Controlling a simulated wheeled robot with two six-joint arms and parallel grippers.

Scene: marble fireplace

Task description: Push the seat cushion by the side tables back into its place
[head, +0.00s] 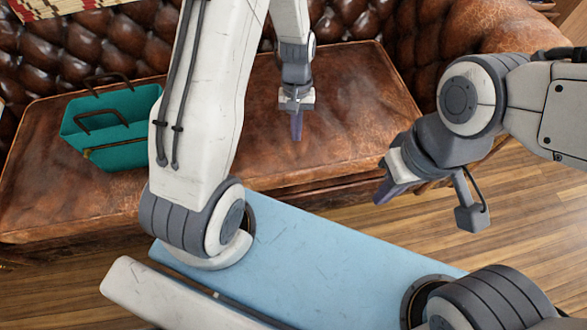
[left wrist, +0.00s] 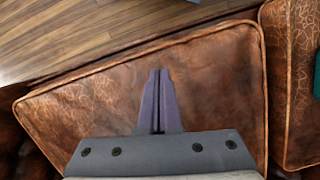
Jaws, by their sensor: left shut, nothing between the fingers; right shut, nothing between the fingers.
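The brown leather seat cushion (head: 345,120) lies on the sofa at the right, its piped edge running at a slant. In the left wrist view the cushion (left wrist: 215,85) fills the middle, set at an angle to the neighbouring cushion (left wrist: 290,60), with a dark gap between them. My left gripper (head: 297,125) is shut and empty, pointing down over this cushion; it also shows in the left wrist view (left wrist: 160,75). I cannot tell whether its tips touch the leather. My right gripper (head: 384,192) is shut and empty near the cushion's front right corner. No side tables are recognisable.
A teal bag (head: 108,120) with dark handles stands on the seat at the left. The tufted sofa back (head: 150,35) rises behind, with a patterned pillow (head: 50,8) at the top left. Open wooden floor (head: 510,220) lies at the right.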

